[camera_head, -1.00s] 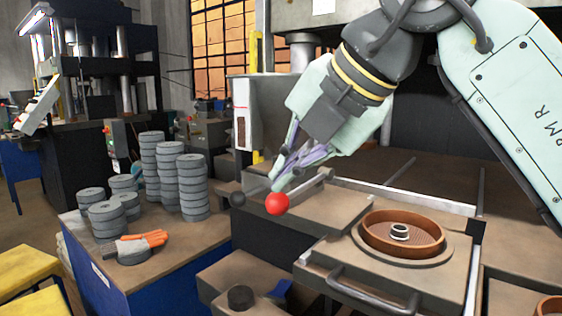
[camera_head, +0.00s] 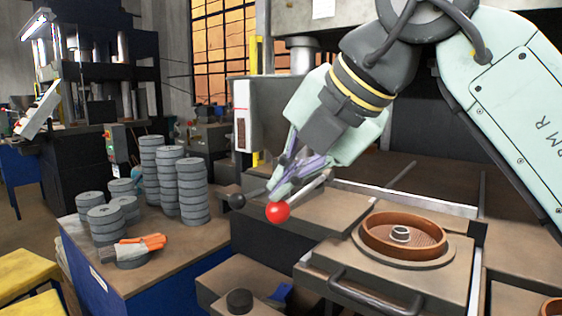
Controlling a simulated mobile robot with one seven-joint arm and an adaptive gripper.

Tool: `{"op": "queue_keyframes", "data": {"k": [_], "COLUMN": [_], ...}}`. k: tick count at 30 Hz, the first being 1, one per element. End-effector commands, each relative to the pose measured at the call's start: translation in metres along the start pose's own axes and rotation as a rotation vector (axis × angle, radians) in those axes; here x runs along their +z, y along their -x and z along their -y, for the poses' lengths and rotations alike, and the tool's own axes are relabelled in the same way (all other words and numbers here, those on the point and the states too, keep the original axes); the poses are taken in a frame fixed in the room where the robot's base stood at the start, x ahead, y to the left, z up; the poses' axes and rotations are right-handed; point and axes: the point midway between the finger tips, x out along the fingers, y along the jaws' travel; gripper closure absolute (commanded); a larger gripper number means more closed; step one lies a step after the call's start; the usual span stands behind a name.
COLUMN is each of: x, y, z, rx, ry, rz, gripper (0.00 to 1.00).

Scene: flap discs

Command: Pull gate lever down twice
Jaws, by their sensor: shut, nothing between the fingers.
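The gate lever is a pale metal rod (camera_head: 311,187) ending in a red ball knob (camera_head: 278,211). It slopes down to the left toward the knob, over the brown machine bed. My gripper (camera_head: 275,193) is shut and empty, pointing down and left. Its fingertips are just above and slightly left of the red knob and overlap the rod in the picture. Whether they touch the lever cannot be told. The fingers hide part of the rod.
A black knob (camera_head: 237,201) is left of the red one. A brown ring mould (camera_head: 405,251) sits on a drawer-like plate with a handle (camera_head: 376,297) at right.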

Motion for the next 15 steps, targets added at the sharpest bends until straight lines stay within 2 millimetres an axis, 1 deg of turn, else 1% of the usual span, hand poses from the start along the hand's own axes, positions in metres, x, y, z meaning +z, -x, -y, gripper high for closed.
{"op": "queue_keyframes", "data": {"k": [15], "x": [-0.0036], "y": [-0.0051], "z": [0.0038], "rx": [-0.001], "ry": [0.0], "rz": [-0.001], "gripper": [1.0]}}
